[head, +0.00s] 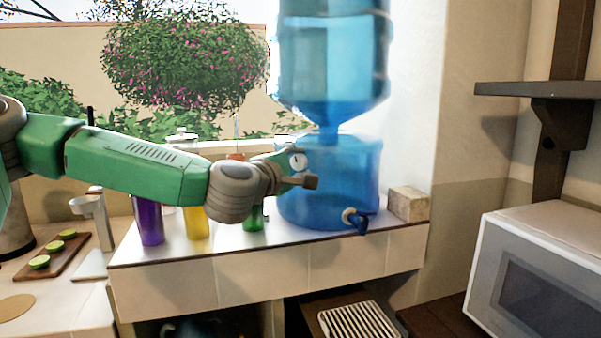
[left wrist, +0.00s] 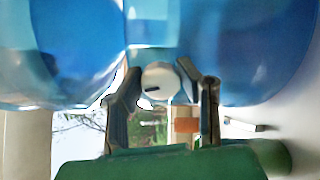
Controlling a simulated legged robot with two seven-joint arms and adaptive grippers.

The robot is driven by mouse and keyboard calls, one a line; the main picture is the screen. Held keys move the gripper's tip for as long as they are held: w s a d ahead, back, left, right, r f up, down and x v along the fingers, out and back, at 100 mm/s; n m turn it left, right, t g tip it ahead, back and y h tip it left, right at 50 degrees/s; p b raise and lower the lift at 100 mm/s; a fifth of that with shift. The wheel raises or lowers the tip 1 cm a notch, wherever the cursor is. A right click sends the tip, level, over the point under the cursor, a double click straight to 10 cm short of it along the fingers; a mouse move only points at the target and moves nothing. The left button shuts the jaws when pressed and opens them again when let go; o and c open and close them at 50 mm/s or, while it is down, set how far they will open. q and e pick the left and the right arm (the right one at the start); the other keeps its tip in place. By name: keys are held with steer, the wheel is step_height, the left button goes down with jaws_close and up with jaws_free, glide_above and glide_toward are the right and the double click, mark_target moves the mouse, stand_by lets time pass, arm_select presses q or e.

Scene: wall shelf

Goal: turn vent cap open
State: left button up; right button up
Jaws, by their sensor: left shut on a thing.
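The vent cap (head: 298,160) is a small white round knob with a dark mark, high on the front of the blue water dispenser (head: 335,195). It shows in the left wrist view (left wrist: 158,80) between my fingertips. My left gripper (head: 303,168) reaches it from the left and is shut on it; the fingers also show in the left wrist view (left wrist: 160,70). The cap's dark mark looks slanted in the left wrist view. Part of the dispenser is hidden behind my gripper. My right gripper is in neither view.
A big blue bottle (head: 333,60) stands upside down on the dispenser, with a dark blue tap (head: 357,221) low in front. Purple (head: 150,222), yellow (head: 196,226) and green (head: 253,219) cups stand beneath my arm. A stone block (head: 408,204) sits to the right, beyond it a microwave (head: 540,280).

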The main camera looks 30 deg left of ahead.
arm_select(q)
steer(key=shift+a+f+n+b, duration=0.1)
steer(key=shift+f+n+b, duration=0.25)
steer(key=shift+n, duration=0.25)
steer(key=o, duration=1.2)
steer(key=shift+c, duration=0.2)
steer(key=shift+a, duration=0.15)
steer(key=s, duration=0.7)
steer(key=shift+s, duration=0.2)
steer(key=shift+d, duration=0.2)
